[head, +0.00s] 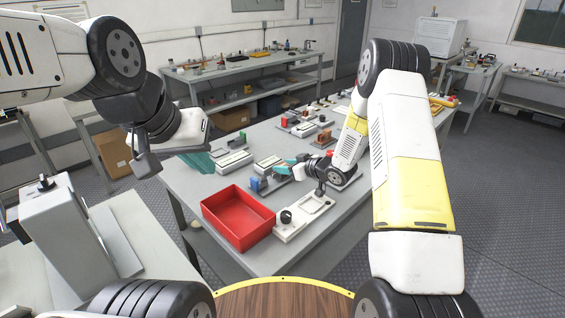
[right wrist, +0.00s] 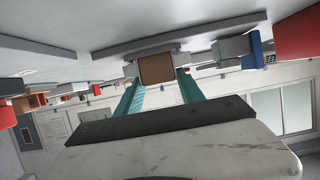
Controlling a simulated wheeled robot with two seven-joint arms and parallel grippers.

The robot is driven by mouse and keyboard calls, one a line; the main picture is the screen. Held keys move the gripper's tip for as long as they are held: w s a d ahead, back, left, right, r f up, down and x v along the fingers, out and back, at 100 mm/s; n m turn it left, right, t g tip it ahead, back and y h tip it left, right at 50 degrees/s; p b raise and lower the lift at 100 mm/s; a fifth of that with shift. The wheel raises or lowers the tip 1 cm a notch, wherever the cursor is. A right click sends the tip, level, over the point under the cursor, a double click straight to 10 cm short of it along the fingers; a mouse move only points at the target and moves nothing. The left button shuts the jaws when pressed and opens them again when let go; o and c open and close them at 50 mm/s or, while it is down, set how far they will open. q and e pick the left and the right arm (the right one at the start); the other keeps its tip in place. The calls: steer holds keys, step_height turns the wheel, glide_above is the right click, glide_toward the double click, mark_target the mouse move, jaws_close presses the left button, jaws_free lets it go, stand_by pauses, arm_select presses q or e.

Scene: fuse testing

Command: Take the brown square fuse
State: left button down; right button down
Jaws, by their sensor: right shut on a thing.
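The brown square fuse (right wrist: 157,69) shows between the two teal fingers of my right gripper (right wrist: 158,85) in the right wrist view. The fingers are shut on its sides. In the head view my right gripper (head: 284,167) is low over the table beside a blue fuse (head: 265,182), and the brown fuse is not clearly visible there. I cannot tell whether it still touches its grey holder. My left gripper (head: 200,161) hangs at the table's left edge, with its teal fingers partly hidden by my wrist; its opening is unclear.
An open, empty red bin (head: 235,217) stands at the near left of the grey table (head: 190,188). A white device with a black knob (head: 287,216) stands to its right. A green fuse (head: 242,138) and several holders lie further back. Side benches line the walls.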

steer(key=shift+r, duration=0.1)
step_height(320, 180, up, 10)
stand_by(1.0)
